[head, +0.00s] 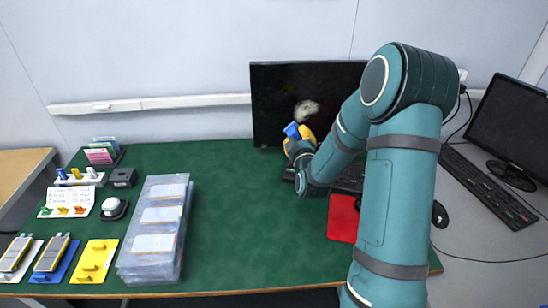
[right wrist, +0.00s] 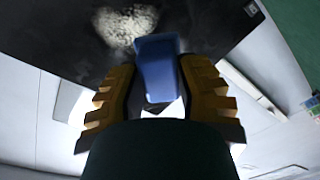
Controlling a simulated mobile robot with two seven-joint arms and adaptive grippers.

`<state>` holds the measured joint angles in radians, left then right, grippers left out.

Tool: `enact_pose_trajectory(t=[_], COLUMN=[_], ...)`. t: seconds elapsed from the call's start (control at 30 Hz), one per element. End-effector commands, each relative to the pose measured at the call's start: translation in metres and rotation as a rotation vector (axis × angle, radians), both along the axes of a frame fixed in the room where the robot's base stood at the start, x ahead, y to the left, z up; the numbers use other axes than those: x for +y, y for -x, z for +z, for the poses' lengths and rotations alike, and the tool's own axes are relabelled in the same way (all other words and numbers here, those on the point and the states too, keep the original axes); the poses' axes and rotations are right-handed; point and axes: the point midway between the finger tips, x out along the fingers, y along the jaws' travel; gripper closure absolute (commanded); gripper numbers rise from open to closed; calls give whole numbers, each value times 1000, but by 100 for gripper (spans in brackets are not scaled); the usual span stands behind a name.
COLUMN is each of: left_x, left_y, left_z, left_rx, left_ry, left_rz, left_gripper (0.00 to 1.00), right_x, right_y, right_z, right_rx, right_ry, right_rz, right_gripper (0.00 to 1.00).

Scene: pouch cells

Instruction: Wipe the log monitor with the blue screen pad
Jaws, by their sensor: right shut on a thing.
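The log monitor (head: 275,85) is a black screen standing at the back of the green table, partly hidden by my right arm. A pale grey smudge (head: 306,110) marks its screen, and the smudge also shows in the right wrist view (right wrist: 125,27). My right gripper (head: 299,133) is in front of the screen, just below the smudge, with yellow fingers shut on the blue screen pad (head: 292,130). In the right wrist view the pad (right wrist: 158,68) stands between the fingers, beside the smudge; I cannot tell whether it touches the screen. My left gripper is not in view.
A stack of clear trays (head: 156,232) lies left of centre. Pouch cells (head: 52,254), a yellow holder (head: 96,261) and small items fill the left side. A red mat (head: 343,219) and a mouse (head: 440,214) flank my right arm. The table's middle is clear.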

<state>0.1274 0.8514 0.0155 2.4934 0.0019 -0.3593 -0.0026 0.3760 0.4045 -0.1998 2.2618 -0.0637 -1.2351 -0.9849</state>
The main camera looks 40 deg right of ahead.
Motion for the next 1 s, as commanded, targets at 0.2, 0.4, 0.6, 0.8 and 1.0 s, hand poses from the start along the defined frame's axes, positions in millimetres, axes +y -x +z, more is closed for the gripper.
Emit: enact_pose_trajectory(t=[0.2, 0.4, 0.6, 0.8, 1.0], left_x=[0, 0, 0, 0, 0], left_y=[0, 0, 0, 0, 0], left_z=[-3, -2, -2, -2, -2], left_rx=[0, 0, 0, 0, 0], left_ry=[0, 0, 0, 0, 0], left_rz=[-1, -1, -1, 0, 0], left_gripper=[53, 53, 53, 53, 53], right_x=[-14, -23, -33, -40, -43], right_y=[3, -12, -29, -41, -45], right_z=[6, 6, 5, 5, 6], right_rx=[-28, -28, -26, -25, -26], right_ry=[17, 16, 16, 15, 15], right_rz=[-47, -45, -45, -44, -44], right_gripper=[95, 95, 95, 95, 95])
